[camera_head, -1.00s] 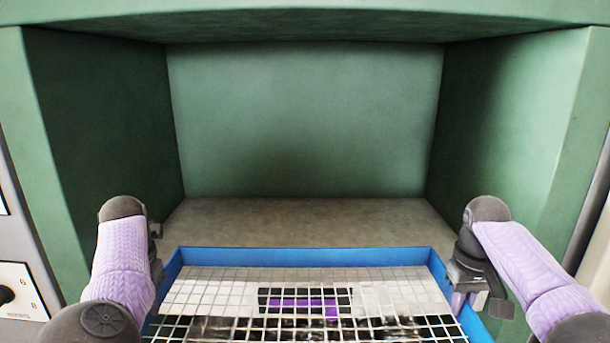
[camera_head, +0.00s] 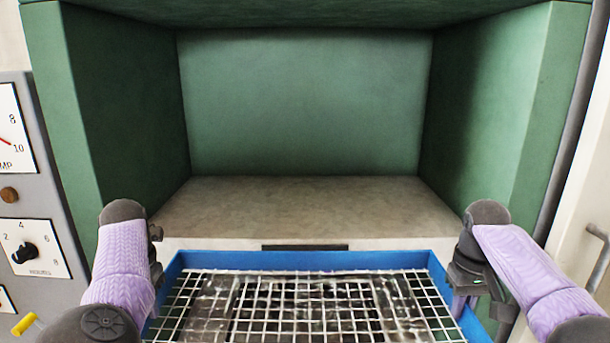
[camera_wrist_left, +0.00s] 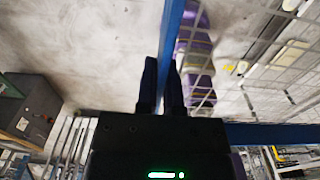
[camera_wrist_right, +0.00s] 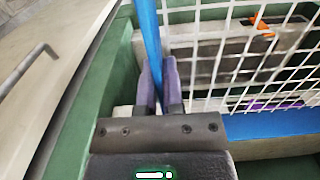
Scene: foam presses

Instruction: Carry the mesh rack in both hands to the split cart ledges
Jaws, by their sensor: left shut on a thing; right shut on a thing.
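The mesh rack has a blue frame (camera_head: 305,260) and a white wire grid (camera_head: 300,305). It is held in front of me at the bottom of the head view, its near edge out of frame. My left gripper (camera_wrist_left: 172,90) is shut on the rack's left blue rail in the left wrist view. My right gripper (camera_wrist_right: 160,85) is shut on the right blue rail in the right wrist view. Dark glossy shapes show through the mesh; I cannot tell whether they lie on it or below. The split cart ledges cannot be made out.
A green press chamber (camera_head: 305,105) with an empty grey-brown floor (camera_head: 310,205) stands open ahead, beyond the rack. A grey panel with a dial (camera_head: 25,252) and a yellow handle (camera_head: 25,324) is at left. A pale door with a handle (camera_head: 597,250) is at right.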

